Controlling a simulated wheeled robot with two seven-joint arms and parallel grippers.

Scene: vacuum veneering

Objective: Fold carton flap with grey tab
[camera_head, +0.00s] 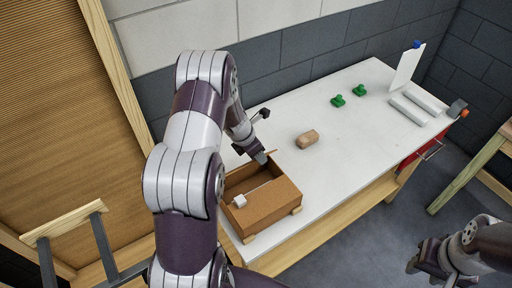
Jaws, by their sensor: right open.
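The brown carton (275,207) stands open at the near left end of the white table. A small pale grey tab (240,201) sits at its near left, by a thin light strip running along the top edge. My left arm reaches over the table, and my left gripper (261,157) is at the carton's far edge, apart from the tab. Its fingers are too small and partly hidden to read, and whether it touches the carton is unclear. My arm hides the carton's left side. My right gripper (428,264) is open, low at the bottom right, away from the table.
A wooden-legged table (468,172) stands at right. The table's middle is mostly clear.

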